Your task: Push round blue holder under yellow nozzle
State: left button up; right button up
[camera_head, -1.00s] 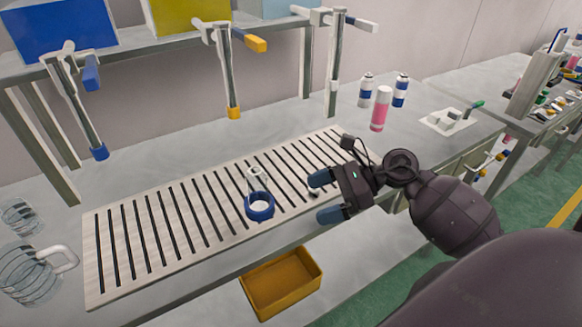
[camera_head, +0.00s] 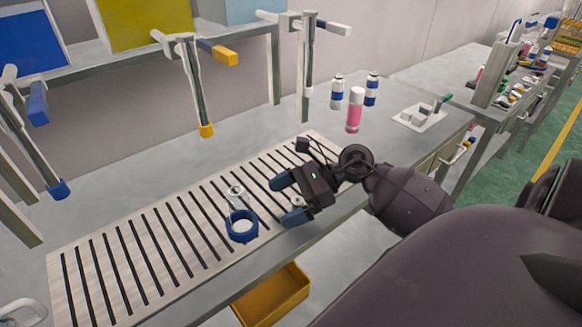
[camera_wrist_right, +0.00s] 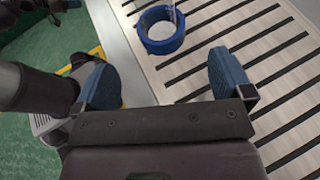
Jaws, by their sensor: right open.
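The round blue holder (camera_head: 242,226) stands on the slatted wooden rack, with a clear glass-like piece in it. It also shows in the right wrist view (camera_wrist_right: 161,30), ahead of my fingers. The yellow nozzle (camera_head: 206,130) hangs from a pipe above and behind the holder, a little to its left. My right gripper (camera_head: 288,202) is open and empty, to the right of the holder and apart from it. Its blue fingertips show in the right wrist view (camera_wrist_right: 165,82) with bare rack and table edge between them. My left gripper is not in view.
The slatted rack (camera_head: 110,262) is otherwise mostly clear. A blue nozzle (camera_head: 57,189) hangs at left. A pink can (camera_head: 355,110) and two blue-and-white cans (camera_head: 337,93) stand behind my right arm. An orange bin (camera_head: 272,296) sits below the table's front edge.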

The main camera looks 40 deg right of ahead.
aim_at(245, 220)
jog(key=x, duration=0.7)
jog(key=shift+w+a+f, duration=0.1)
jog(key=shift+a, duration=0.2)
jog(key=shift+x, duration=0.85)
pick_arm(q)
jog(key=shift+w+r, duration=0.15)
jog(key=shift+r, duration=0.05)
pick_arm(e)
jog(key=shift+c, duration=0.2)
